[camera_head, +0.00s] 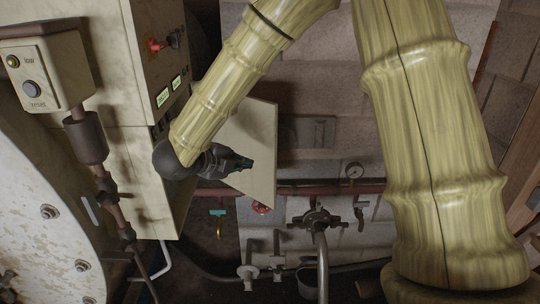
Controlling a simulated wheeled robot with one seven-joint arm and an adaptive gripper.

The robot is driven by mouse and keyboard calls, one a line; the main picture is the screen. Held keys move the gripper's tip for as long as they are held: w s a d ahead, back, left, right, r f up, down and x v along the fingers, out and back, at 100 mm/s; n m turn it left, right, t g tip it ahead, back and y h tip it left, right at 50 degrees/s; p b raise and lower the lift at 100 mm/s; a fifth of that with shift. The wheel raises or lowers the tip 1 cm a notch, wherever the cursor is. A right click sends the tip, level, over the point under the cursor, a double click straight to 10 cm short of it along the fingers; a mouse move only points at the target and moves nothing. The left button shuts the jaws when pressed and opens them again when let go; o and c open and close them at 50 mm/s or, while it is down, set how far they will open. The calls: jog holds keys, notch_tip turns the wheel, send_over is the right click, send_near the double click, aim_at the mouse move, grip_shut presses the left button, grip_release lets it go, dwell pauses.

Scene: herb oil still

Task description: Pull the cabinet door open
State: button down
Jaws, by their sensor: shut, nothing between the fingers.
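The cream cabinet (148,185) stands at the left, with small lit displays on its side. A pale flat panel of the same colour, which looks like the cabinet door (262,130), stands out to the right of the cabinet, so the door appears open. Its hinge edge is hidden behind my arm, and I see no handle. My dark gripper (243,164) is at the end of my yellow-green arm, in front of the panel's middle. It is shut and empty. I cannot tell whether it touches the panel.
A control box (42,75) with buttons and a large, worn white drum (45,225) are at the left. A red knob (156,45) sits high on the cabinet.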

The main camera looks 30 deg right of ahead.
jog(key=r, duration=0.1)
jog(key=p, duration=0.5)
send_near(270, 155)
jog(key=d+f, duration=0.2)
jog(key=d, duration=0.2)
jog(key=shift+d+f+m, duration=0.25)
jog(key=shift+d+m, duration=0.15)
jog(key=shift+d, duration=0.65)
